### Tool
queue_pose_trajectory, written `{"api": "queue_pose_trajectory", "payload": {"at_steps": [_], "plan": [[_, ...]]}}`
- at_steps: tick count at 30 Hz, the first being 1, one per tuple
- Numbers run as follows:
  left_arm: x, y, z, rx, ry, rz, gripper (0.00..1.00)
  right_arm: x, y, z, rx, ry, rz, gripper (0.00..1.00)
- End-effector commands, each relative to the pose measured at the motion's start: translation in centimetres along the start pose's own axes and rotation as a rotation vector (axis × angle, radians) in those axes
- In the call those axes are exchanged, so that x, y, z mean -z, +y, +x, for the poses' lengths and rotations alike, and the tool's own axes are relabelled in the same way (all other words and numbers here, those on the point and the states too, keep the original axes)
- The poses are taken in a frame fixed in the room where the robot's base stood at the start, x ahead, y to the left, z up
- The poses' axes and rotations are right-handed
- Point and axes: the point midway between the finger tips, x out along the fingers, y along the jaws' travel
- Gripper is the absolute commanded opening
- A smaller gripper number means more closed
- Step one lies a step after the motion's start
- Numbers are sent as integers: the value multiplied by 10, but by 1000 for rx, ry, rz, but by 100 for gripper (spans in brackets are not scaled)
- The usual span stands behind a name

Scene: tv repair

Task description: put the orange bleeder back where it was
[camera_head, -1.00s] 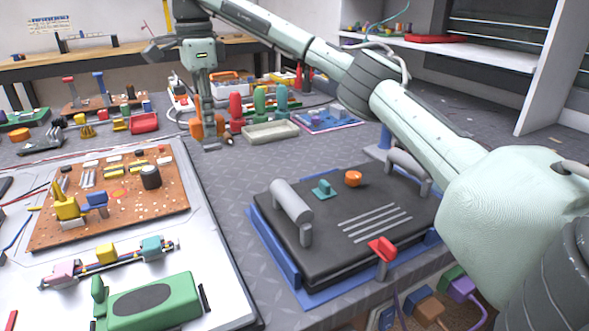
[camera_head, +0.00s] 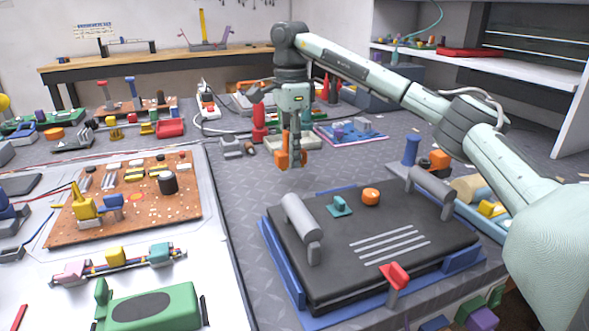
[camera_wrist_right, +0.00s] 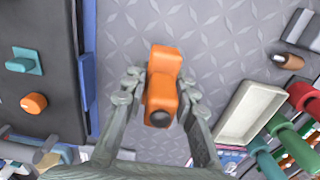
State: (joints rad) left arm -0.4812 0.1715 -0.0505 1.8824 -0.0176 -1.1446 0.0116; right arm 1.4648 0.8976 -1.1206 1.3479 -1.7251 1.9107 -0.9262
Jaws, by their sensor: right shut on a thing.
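My right gripper (camera_head: 291,152) is shut on the orange bleeder (camera_head: 283,160) and holds it over the grey patterned bench top, behind the black panel. In the right wrist view the orange bleeder (camera_wrist_right: 163,72) sits between the two fingers, with a dark round end facing the camera. The gripper (camera_wrist_right: 160,100) hides part of it in the head view. A grey block (camera_head: 232,147) stands on the bench to the left of the gripper, and a small brown piece with a dark end (camera_head: 249,148) lies beside it. My left gripper is not in view.
The black panel (camera_head: 330,265) with grey handles and an orange knob (camera_head: 371,196) lies in front. A pale tray (camera_wrist_right: 250,110), red tool (camera_head: 259,122) and green tools (camera_wrist_right: 290,135) stand near the gripper. Bare bench (camera_head: 235,190) lies left of the panel.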

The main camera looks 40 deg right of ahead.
Motion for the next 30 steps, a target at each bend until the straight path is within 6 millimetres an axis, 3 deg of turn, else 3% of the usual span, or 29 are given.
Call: {"api": "queue_pose_trajectory", "payload": {"at_steps": [5, 13, 24, 25, 30], "plan": [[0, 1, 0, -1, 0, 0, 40, 8, 2, 8, -1, 0, 0, 0], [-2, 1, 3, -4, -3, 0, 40, 8, 2, 42, -1, 1, -1, 0], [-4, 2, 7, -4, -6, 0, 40, 7, 2, 48, 0, 0, -1, 0], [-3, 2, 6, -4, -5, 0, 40, 7, 2, 48, 0, 0, -1, 29], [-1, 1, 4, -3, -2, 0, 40, 7, 2, 47, 0, 1, -1, 48]]}}
